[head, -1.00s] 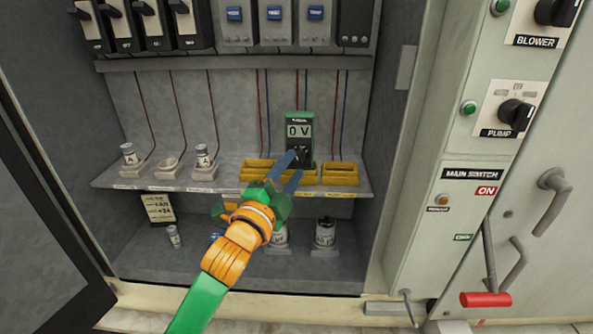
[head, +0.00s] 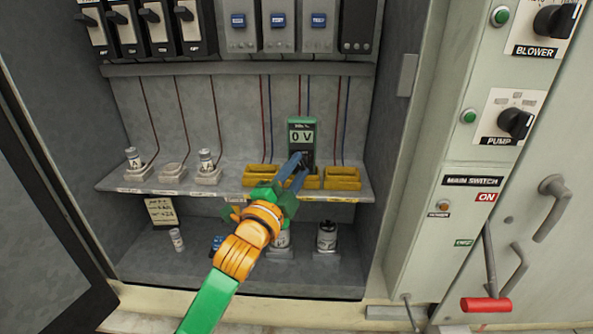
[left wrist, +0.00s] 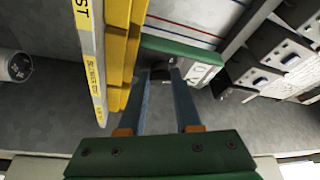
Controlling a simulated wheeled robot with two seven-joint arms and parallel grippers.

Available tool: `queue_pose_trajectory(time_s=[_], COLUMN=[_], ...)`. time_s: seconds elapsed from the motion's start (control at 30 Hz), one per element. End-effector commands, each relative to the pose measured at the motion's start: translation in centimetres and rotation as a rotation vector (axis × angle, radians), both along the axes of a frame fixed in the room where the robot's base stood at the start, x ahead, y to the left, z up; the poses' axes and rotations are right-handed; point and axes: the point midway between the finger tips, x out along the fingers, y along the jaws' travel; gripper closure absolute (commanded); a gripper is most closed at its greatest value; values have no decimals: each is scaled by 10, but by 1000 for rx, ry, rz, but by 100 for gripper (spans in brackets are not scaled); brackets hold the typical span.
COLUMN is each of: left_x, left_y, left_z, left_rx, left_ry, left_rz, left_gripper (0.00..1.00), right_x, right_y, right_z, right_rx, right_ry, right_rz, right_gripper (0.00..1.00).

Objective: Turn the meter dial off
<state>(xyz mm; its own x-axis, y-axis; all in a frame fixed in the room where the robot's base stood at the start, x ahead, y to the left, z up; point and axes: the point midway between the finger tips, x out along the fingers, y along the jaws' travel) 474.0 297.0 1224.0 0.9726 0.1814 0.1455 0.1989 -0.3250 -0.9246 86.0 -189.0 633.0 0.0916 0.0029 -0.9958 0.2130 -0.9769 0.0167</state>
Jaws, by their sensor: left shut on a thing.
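The green meter (head: 302,132) stands upright at the back of the shelf, its display reading "0 V". Its dial is mostly hidden behind my fingers in the head view. In the left wrist view the dark round dial (left wrist: 160,75) lies between my fingertips, in front of the meter's pale face (left wrist: 195,72). My left gripper (head: 301,162) reaches in from the lower front with its blue fingers on the lower face of the meter, shut on the dial. Which mark the dial points at cannot be seen. My right gripper is not in view.
Yellow trays (head: 342,178) flank the meter on the shelf (head: 130,182). White fuse holders stand at the shelf's left, and jars (head: 327,236) stand below. Black breakers (head: 193,28) hang above. The main switch lever (head: 486,304) and a control panel are at the right.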

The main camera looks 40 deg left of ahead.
Motion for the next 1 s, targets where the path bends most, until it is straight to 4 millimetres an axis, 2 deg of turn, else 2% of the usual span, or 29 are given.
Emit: queue_pose_trajectory(time_s=[0.7,1.0], left_x=[2,2], left_y=[-3,-3], left_z=[-6,-5], left_rx=[-451,-567], left_ry=[-275,-346], left_rz=[0,0], left_gripper=[100,100], right_x=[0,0], right_y=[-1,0], right_z=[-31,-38], right_rx=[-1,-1], right_ry=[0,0], right_rz=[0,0], right_gripper=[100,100])
